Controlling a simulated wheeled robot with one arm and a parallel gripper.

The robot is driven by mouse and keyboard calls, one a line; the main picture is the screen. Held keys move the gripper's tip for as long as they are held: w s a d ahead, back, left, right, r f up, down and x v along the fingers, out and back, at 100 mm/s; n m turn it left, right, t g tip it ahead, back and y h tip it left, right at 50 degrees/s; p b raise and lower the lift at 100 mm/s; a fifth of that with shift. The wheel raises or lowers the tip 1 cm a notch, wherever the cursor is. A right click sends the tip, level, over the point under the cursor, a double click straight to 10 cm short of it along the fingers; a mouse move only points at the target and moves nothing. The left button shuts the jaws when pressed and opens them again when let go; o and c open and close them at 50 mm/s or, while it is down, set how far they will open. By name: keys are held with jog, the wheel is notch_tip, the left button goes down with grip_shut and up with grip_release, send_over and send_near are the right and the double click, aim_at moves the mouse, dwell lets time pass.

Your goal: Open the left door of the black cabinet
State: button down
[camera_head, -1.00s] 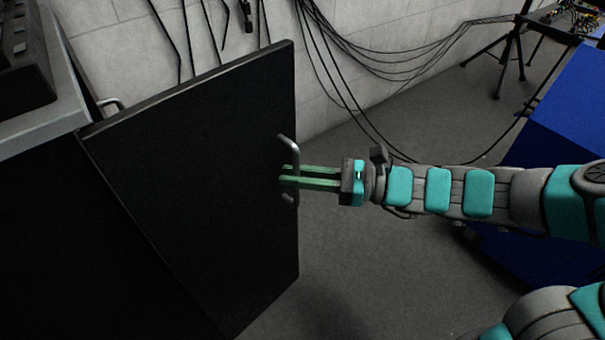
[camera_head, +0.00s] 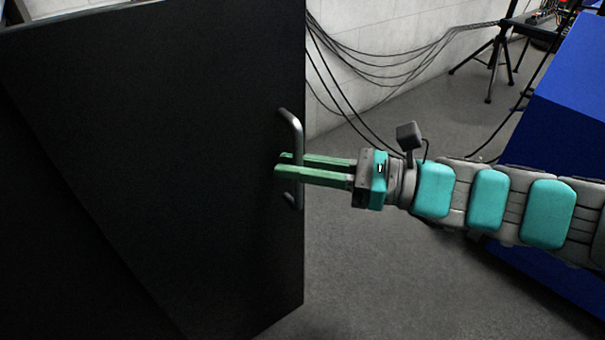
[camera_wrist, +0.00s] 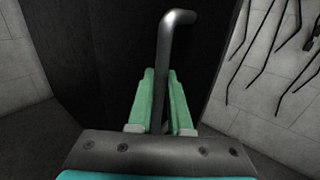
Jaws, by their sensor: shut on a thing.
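The black cabinet door (camera_head: 170,130) stands swung out and fills the left half of the head view. Its metal bar handle (camera_head: 293,130) sits upright near the door's right edge. My gripper (camera_head: 283,168), with green fingers, reaches in from the right and is shut on the handle, about midway along it. In the wrist view the handle (camera_wrist: 168,50) runs down between the two green fingers (camera_wrist: 160,105), with the black door (camera_wrist: 110,60) behind it. The cabinet's inside is hidden behind the door.
A blue box-like body (camera_head: 560,150) stands at the right. Black cables (camera_head: 400,60) hang along the pale block wall, and a tripod (camera_head: 493,65) stands at the back. Grey floor (camera_head: 370,275) is clear to the right of the door.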

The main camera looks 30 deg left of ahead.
dwell(0.5)
jog(key=c, duration=0.8)
grip_release()
jog(key=shift+c, duration=0.2)
jog(key=shift+d, duration=0.15)
jog(key=p+v, duration=0.1)
jog(key=v, duration=0.6)
jog(key=shift+d, duration=0.3)
